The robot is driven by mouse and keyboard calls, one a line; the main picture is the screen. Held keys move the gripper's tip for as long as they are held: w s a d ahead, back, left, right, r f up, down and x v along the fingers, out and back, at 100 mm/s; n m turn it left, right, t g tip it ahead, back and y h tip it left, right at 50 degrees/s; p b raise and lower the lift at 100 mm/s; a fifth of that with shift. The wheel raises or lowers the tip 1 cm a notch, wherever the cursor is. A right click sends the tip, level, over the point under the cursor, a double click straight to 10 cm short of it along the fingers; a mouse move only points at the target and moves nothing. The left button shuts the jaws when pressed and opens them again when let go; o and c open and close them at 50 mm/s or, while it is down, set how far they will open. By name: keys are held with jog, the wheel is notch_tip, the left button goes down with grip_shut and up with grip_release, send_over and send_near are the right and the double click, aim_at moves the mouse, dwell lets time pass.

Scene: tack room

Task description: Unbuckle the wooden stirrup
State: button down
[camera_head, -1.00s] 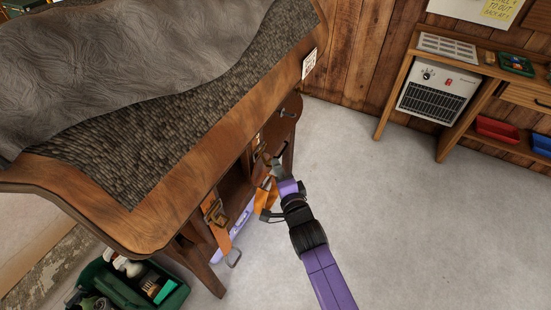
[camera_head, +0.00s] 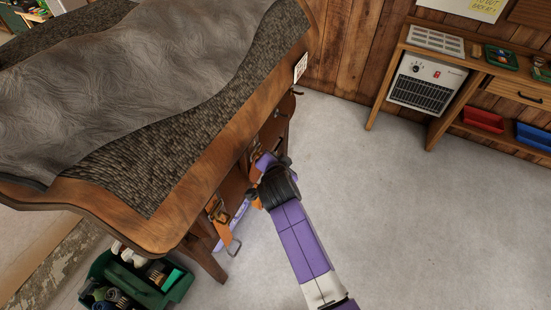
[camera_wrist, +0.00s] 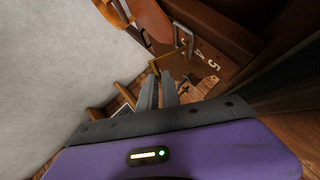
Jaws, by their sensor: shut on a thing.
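My gripper (camera_wrist: 161,84) shows in the wrist view with its two grey fingers nearly together, their tips at a thin brass-coloured buckle bar (camera_wrist: 157,65). A metal loop (camera_wrist: 187,36) stands just beyond it, beside a brown strap (camera_wrist: 212,58) marked with numbers. A rounded orange-brown piece (camera_wrist: 149,17) hangs at the top; I cannot tell whether it is the wooden stirrup. In the head view my wrist covers the fingertips and most of this strap, under the edge of the wooden saddle rack (camera_head: 182,208).
A green tote (camera_head: 165,292) of grooming things stands on the floor at lower left. A shelf unit (camera_head: 408,48) with a white heater (camera_head: 427,85) and red (camera_head: 483,119) and blue (camera_head: 534,136) bins stands at right. The grey floor (camera_head: 370,220) between is clear.

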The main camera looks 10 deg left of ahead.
jog(key=shift+w+a+r+n+h, duration=0.1)
jog(key=shift+a+r+n+h, duration=0.1)
jog(key=shift+r+n+h, duration=0.25)
jog(key=shift+r+g, duration=0.1)
jog(key=shift+g, duration=0.2)
jog(key=c, duration=1.6)
grip_release()
jog(key=shift+o, duration=0.2)
jog(key=v, duration=0.7)
jog(key=shift+s+r, duration=0.2)
jog(key=shift+s, duration=0.15)
